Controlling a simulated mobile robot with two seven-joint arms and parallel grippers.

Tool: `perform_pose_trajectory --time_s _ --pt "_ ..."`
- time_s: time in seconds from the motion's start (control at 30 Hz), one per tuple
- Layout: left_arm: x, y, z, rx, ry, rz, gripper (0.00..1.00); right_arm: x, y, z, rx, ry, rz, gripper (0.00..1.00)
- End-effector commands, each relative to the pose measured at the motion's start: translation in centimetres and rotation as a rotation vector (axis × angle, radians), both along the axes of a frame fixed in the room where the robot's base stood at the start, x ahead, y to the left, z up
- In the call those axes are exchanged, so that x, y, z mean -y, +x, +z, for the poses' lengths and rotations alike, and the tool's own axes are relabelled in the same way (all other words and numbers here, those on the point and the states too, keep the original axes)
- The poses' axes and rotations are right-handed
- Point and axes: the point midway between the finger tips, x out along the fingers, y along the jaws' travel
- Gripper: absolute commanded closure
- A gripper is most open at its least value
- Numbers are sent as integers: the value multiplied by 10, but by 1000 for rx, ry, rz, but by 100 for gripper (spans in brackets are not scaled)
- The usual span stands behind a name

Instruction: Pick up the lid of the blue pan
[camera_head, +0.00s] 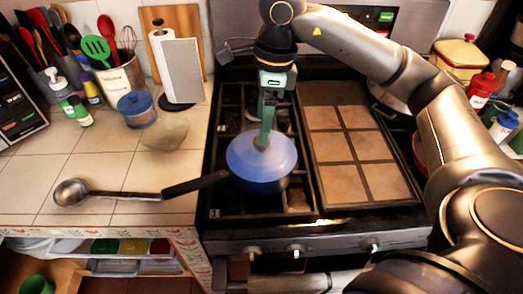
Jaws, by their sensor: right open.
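The blue pan (264,184) stands on the left side of the stove, its black handle (196,184) pointing left over the counter. The blue lid (243,157) sits on the pan. My right gripper (264,140) comes down from above, with its green fingers at the middle of the lid, around or right at the knob. The fingers hide the knob, and I cannot tell whether they touch it. The right gripper is open. My left gripper is not in view.
A ladle (118,194) lies on the tiled counter (110,165) near the pan handle. A paper towel roll (182,72), a blue-lidded jar (137,110) and utensil holders stand further back. A tiled griddle area (352,150) lies right of the pan. Red bottles (482,90) stand far right.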

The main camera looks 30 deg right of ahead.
Motion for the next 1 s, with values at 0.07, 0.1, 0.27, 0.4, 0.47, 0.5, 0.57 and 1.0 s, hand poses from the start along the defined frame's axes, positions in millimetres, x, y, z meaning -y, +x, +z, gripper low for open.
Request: perform_pose_trajectory --time_s 0.07,0.1,0.27,0.4,0.47,0.5,0.57,1.0 --pt "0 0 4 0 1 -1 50 1 -2 -12 -7 -3 -1 20" --pt "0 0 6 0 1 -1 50 1 -2 -19 -7 -2 0 20" --pt "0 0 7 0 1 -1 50 -1 0 -39 -4 -1 1 20" --pt "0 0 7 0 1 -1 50 -2 0 -44 -1 0 1 20" --pt "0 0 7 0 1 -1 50 -2 0 -44 0 -1 1 20" --pt "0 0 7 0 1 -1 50 -2 0 -44 0 -1 1 20" --pt "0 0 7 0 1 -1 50 -2 0 -44 0 -1 1 20" --pt "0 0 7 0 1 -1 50 -2 0 -44 -1 0 0 69"
